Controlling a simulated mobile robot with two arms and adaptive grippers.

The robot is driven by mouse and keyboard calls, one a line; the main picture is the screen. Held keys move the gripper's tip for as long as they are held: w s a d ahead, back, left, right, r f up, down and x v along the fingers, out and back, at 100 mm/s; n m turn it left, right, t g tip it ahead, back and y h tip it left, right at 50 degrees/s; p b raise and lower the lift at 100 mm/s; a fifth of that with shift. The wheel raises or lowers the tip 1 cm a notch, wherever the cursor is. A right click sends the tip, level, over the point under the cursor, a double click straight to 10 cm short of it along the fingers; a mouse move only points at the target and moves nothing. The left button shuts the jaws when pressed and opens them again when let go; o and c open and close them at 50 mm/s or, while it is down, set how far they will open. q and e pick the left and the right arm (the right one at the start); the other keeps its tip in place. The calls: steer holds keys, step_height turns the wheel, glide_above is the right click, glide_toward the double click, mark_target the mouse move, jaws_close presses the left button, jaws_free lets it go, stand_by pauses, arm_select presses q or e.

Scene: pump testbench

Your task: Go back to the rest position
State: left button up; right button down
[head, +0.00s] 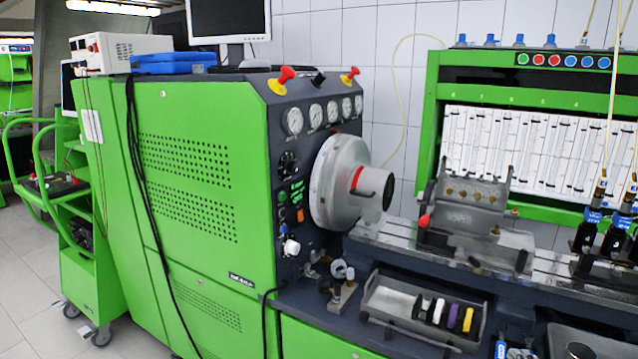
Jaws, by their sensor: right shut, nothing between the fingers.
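My left gripper is not in view. My right gripper can hardly be made out among the dark parts at the lower right of the head view, and its fingers do not show clearly. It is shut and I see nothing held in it. The green pump testbench (205,170) fills the middle of the view. Its large grey flywheel (333,180) faces the metal bed rail (395,236) on the right.
A grey tray (392,304) with several coloured pieces sits in front of the rail. A metal fixture (465,195) stands on the rail. Black hose ends with blue bands (590,228) hang at the right. A green trolley (90,270) stands at the left beside open floor (30,290).

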steer(key=s+a+f+m+g+h, duration=0.3)
steer(key=s+a+f+m+g, duration=0.3)
steer(key=s+a+f+m, duration=0.5)
steer(key=s+a+r+m+g+y, duration=0.15)
steer(key=s+a+g, duration=0.35)
steer(key=s, duration=0.5)
steer(key=s+a+f+m+g+y, duration=0.1)
steer(key=s+a+m+g, duration=0.1)
steer(key=s+a, duration=0.7)
step_height(320, 180, down, 25)
steer(key=s+d+g, duration=0.1)
steer(key=s, duration=0.2)
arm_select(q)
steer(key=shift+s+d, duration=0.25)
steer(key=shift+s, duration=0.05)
arm_select(e)
steer(key=s+d+f+g, duration=0.1)
steer(key=s+d+f, duration=0.2)
steer(key=s+f, duration=1.4)
steer(key=shift+n+g+h, duration=0.3)
steer(key=shift+n+h, duration=0.05)
